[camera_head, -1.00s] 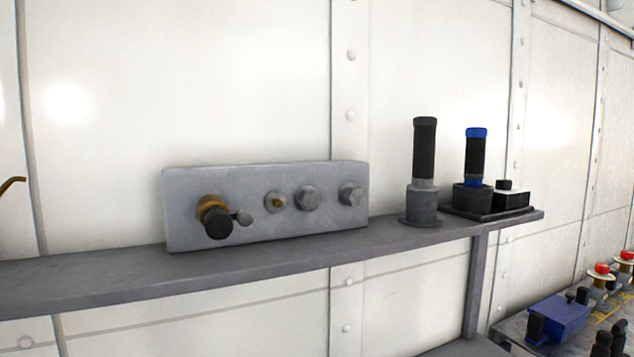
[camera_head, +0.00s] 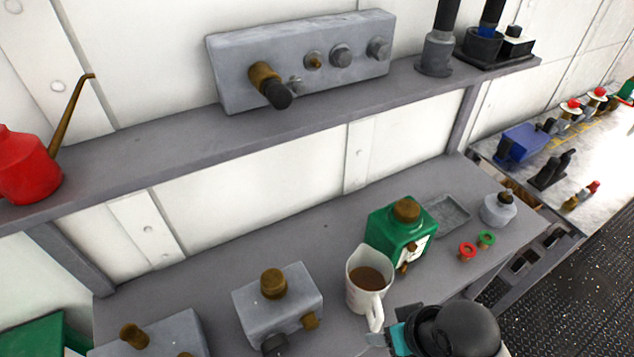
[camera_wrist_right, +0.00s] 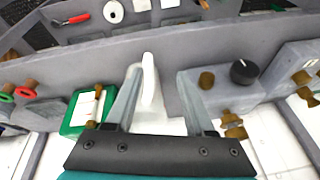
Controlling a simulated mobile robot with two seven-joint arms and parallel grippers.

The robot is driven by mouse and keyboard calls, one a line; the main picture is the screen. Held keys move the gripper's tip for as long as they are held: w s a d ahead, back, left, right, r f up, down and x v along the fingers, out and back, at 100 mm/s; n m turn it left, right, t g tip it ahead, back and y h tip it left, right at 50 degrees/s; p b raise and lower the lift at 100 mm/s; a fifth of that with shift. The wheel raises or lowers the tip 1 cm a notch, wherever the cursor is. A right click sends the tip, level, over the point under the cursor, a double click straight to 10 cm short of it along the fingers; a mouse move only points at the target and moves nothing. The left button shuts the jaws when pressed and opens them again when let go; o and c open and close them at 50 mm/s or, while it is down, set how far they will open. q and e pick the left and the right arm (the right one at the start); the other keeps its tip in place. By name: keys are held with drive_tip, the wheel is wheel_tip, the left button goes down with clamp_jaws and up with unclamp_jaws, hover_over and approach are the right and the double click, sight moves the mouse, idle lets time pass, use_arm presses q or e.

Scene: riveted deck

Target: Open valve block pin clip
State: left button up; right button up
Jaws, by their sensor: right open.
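A long grey block (camera_head: 300,62) stands on the wall shelf, with a brass fitting (camera_head: 265,80) with a black end and several small bolts on its face. A second grey block (camera_head: 278,305) on the bench below has a brass knob on top, a brass fitting and a dark knob; it also appears in the wrist view (camera_wrist_right: 228,92). I cannot tell which carries the pin clip. My right gripper (camera_wrist_right: 154,75) is open over the bench, with the white handle of a measuring jug (camera_head: 360,280) between its fingers in view; contact is unclear. My left gripper is out of view.
The jug holds brown liquid. A green can (camera_head: 392,235) stands behind it, with a grey tray (camera_head: 447,214) beyond. Another grey block (camera_head: 160,335) is at the lower left. A red oil can (camera_head: 25,170) stands on the shelf (camera_head: 150,140). Bench between the wall and blocks is clear.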

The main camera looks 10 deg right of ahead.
drive_tip(key=w+a+r+y, duration=0.2)
drive_tip(key=w+r+y, duration=0.2)
drive_tip(key=w+r, duration=0.2)
drive_tip(key=m+t+y, duration=0.3)
drive_tip(key=m+y, duration=0.2)
drive_tip(key=y, duration=0.5)
approach(305, 89)
drive_tip(key=p+x, duration=0.2)
drive_tip(key=x, duration=0.1)
drive_tip(key=p+x, duration=0.3)
drive_tip(key=x, duration=0.1)
drive_tip(key=shift+r, duration=0.15)
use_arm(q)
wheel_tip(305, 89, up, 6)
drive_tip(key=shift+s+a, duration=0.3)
use_arm(e)
drive_tip(key=shift+w+a, duration=0.3)
drive_tip(key=shift+a, duration=0.35)
drive_tip(key=shift+c, duration=0.2)
clamp_jaws()
